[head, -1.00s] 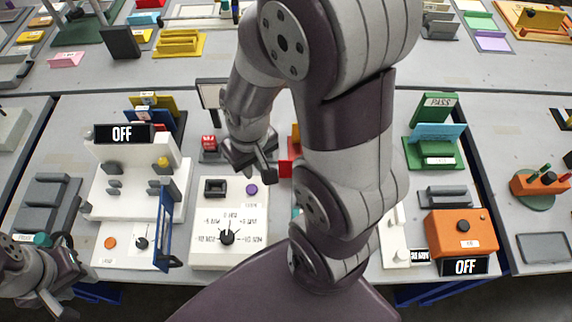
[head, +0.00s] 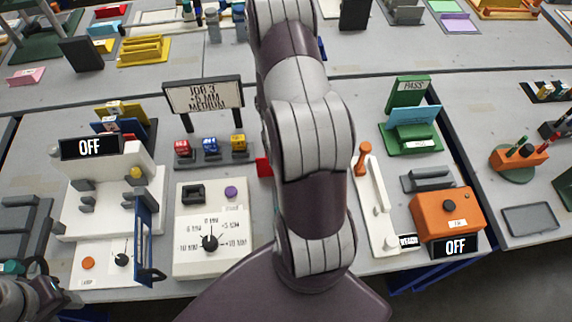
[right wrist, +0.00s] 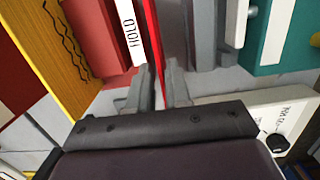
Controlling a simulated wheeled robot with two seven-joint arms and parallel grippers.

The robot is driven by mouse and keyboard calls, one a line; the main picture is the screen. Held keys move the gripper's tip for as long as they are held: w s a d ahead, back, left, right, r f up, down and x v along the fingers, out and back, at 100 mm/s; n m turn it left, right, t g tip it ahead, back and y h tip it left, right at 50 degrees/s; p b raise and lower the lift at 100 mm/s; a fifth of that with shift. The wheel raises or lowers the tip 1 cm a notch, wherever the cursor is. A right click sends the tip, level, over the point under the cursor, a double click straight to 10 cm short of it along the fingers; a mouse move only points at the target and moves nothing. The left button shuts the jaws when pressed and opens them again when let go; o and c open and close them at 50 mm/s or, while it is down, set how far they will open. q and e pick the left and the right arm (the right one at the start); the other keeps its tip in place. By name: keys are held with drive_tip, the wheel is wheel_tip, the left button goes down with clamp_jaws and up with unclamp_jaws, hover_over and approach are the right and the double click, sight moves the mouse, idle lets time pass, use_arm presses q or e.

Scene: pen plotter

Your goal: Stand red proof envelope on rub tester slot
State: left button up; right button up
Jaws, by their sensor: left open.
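In the right wrist view a thin red upright sheet, seemingly the red proof envelope (right wrist: 151,35), is seen nearly edge-on beside a red block (right wrist: 97,35) with a white "HOLD" label. My right gripper (right wrist: 160,80) has one finger on each side of this sheet; whether they press on it I cannot tell. In the head view my right arm hides that gripper and most of the middle; a small red patch (head: 263,167) shows at the arm's left edge. My left gripper (head: 52,300) is open and empty at the lower left. I cannot tell which device is the rub tester.
A white machine with a display reading OFF (head: 110,195) and a white dial box (head: 211,245) stand left. A sign (head: 204,97) stands behind small coloured blocks. At right are an orange box (head: 447,214), a green stand (head: 410,130) and a white fixture (head: 372,195).

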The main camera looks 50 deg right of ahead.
drive_tip(key=f, duration=0.3)
drive_tip(key=shift+s+f, duration=0.1)
drive_tip(key=shift+s, duration=0.15)
drive_tip(key=shift+w+d+f, duration=0.1)
drive_tip(key=shift+d+f, duration=0.1)
drive_tip(key=shift+f, duration=0.2)
drive_tip(key=shift+a+r, duration=0.1)
clamp_jaws()
